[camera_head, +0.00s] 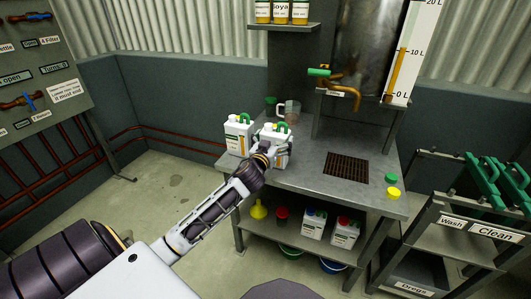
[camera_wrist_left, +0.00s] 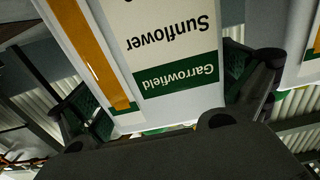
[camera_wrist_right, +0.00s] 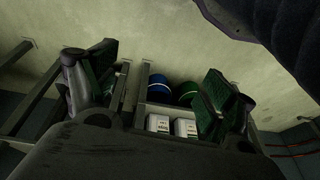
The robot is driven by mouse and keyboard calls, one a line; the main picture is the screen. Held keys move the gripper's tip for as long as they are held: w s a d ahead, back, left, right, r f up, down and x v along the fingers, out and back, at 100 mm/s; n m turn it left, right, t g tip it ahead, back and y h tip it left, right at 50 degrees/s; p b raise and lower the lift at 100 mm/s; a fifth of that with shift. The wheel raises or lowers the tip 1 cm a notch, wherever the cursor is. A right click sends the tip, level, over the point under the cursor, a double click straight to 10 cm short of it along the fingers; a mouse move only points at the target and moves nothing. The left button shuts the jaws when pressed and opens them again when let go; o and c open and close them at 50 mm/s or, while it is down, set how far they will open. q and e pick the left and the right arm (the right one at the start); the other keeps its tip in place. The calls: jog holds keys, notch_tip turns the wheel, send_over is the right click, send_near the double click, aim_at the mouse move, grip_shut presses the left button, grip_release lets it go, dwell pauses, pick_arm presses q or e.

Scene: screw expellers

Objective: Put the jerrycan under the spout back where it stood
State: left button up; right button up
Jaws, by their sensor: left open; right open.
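My right gripper (camera_wrist_right: 160,85) is open and empty, away from the bench.
A clear jug (camera_head: 290,110) stands behind the jerrycans. The lower shelf (camera_head: 270,238) holds a yellow funnel and two jerrycans. A Wash/Clean rack (camera_head: 453,222) is at right. The bench between jerrycans and grate is clear.

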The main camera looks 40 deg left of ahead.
aim_at(272, 143)
pick_arm(q)
jog(key=shift+s+d, duration=0.15)
jog(key=shift+s, duration=0.4)
jog(key=shift+v, duration=1)
jog(key=shift+p+v, duration=0.3)
jog(key=shift+v, duration=3.9)
pick_arm(e)
jog(key=shift+s+d+f, duration=0.1)
jog(key=shift+s+f, duration=0.1)
jog(key=shift+f, duration=0.3)
jog(key=shift+s+d+f, duration=0.1)
jog(key=shift+s+f, duration=0.05)
jog(key=shift+f, duration=0.35)
